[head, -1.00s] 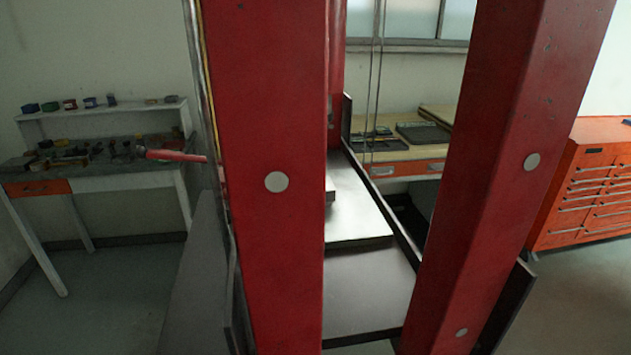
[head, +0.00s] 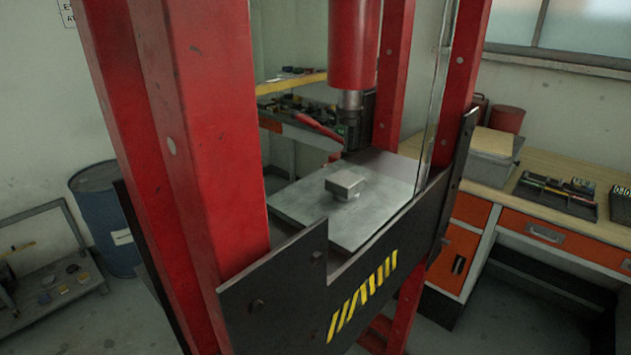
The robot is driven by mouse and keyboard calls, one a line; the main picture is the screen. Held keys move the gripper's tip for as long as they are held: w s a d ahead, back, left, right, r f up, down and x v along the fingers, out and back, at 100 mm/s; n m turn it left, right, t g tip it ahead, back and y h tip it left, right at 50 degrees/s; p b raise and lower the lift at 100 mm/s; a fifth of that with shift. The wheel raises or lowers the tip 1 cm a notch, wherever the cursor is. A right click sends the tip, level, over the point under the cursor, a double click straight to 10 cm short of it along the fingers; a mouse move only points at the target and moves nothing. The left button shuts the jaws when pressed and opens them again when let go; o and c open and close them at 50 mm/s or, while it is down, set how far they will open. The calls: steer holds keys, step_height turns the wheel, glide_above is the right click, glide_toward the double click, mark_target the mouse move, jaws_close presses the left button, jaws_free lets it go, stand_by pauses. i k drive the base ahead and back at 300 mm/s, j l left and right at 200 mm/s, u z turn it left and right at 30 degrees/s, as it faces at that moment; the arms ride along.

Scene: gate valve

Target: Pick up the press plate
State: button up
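A small square grey metal block (head: 345,184) lies on a wide flat grey metal plate (head: 300,203) on the bed of a red press. I cannot tell for sure which of the two is the press plate. The press ram (head: 350,103) hangs above and behind the block, with a gap between them. My gripper is not in view.
Red uprights (head: 205,120) flank the press bed. A dark side plate (head: 345,300) with yellow stripes edges its front. A blue barrel (head: 105,215) stands at left. A wooden workbench (head: 560,165) with orange drawers stands at right.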

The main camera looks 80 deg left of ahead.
mark_target(344, 183)
steer(key=i+j+z, duration=0.65)
steer(key=j+z, duration=0.1)
steer(key=z, duration=0.35)
steer(key=i+j+z, duration=0.1)
steer(key=z, duration=0.4)
steer(key=j+z, duration=0.15)
steer(key=z, duration=0.3)
steer(key=j+z, duration=0.1)
steer(key=z, duration=0.4)
steer(key=j+z, duration=0.15)
steer(key=z, duration=0.3)
steer(key=j+z, duration=0.1)
steer(key=z, duration=0.4)
steer(key=k+j+z, duration=0.1)
steer(key=z, duration=0.35)
